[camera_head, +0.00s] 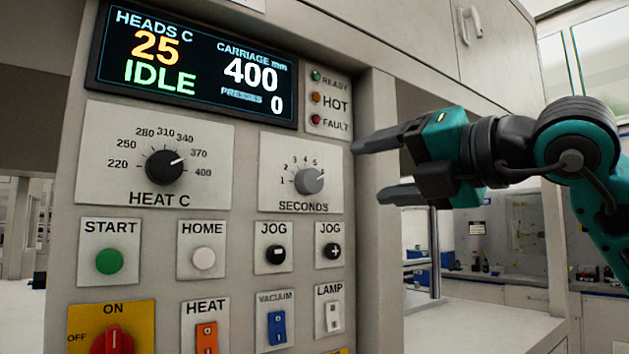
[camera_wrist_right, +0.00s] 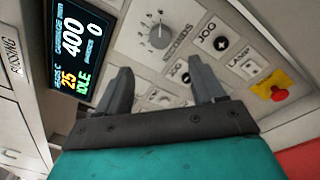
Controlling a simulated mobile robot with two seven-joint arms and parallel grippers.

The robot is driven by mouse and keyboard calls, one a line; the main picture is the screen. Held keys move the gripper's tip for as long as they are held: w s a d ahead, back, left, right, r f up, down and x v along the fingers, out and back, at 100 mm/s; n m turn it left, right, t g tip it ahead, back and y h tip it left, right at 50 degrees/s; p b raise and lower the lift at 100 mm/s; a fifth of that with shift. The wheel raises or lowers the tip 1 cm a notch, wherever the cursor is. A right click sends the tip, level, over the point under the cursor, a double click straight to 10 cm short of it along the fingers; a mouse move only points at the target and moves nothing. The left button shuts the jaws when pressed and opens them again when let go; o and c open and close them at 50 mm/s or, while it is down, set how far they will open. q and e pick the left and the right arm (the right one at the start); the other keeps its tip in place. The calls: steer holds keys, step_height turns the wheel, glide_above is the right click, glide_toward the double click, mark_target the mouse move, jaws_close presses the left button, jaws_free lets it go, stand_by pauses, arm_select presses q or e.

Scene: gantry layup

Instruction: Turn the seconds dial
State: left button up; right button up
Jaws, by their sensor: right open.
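The seconds dial (camera_head: 309,181) is a grey knob on a light plate marked SECONDS, right of the black HEAT C dial (camera_head: 164,167). Its pointer aims up and to the right. My right gripper (camera_head: 370,169) is open and empty, to the right of the seconds dial and apart from it, its fingers pointing left toward the panel. In the right wrist view the seconds dial (camera_wrist_right: 159,36) lies beyond the two spread fingers (camera_wrist_right: 160,82), above the gap between them. My left gripper is not in view.
The display (camera_head: 195,68) above reads IDLE, 25 and 400. START (camera_head: 109,262), HOME and JOG buttons sit below the dials, with HEAT, VACUUM and LAMP switches lower. A red ON/OFF knob (camera_head: 112,341) is at lower left. A red button (camera_wrist_right: 278,92) shows in the wrist view.

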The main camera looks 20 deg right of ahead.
mark_target(315, 182)
steer(key=p+x, duration=0.2)
steer(key=x, duration=0.9)
steer(key=shift+w+a+f, duration=0.1)
steer(key=shift+w+a, duration=0.1)
steer(key=shift+w, duration=0.05)
steer(key=c, duration=1.1)
